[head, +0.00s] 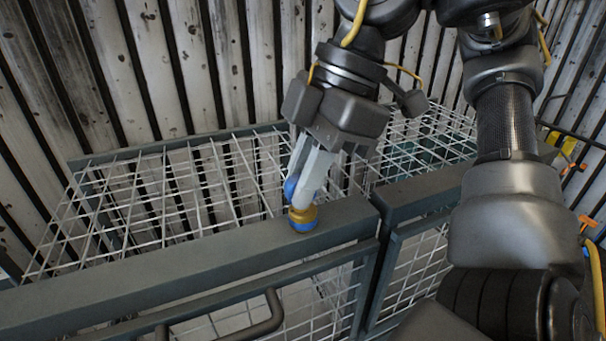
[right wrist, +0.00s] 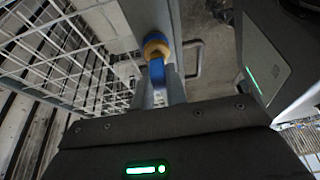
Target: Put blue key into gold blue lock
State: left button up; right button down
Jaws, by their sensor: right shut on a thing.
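The gold blue lock (head: 302,218) is a small gold ring with blue below it, on top of the grey cage beam. It also shows in the right wrist view (right wrist: 155,46). My right gripper (head: 304,196) points down at the lock from above and is shut on the blue key (head: 291,188). The key's blue end also shows between the fingers in the right wrist view (right wrist: 157,73), where it overlaps the gold ring. The fingers hide part of the key. I cannot tell whether its tip is inside the lock. My left gripper is not in view.
The wire mesh cage (head: 150,215) has thick grey top beams (head: 190,262) and a dark bar handle (head: 272,315) at the front. A slatted wall (head: 150,70) stands behind. Orange and yellow items (head: 568,145) sit at the far right. The beam left of the lock is clear.

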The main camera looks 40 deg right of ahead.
jog(key=shift+f, duration=0.1)
dwell(0.3)
jog(key=c, duration=1.3)
grip_release()
jog(key=shift+c, duration=0.2)
jog(key=shift+d+r, duration=0.15)
jog(key=shift+r, duration=0.35)
jog(key=p+v, duration=0.3)
jog(key=v, duration=0.6)
jog(key=shift+r+p, duration=0.3)
jog(key=shift+r, duration=0.05)
jog(key=shift+s, duration=0.1)
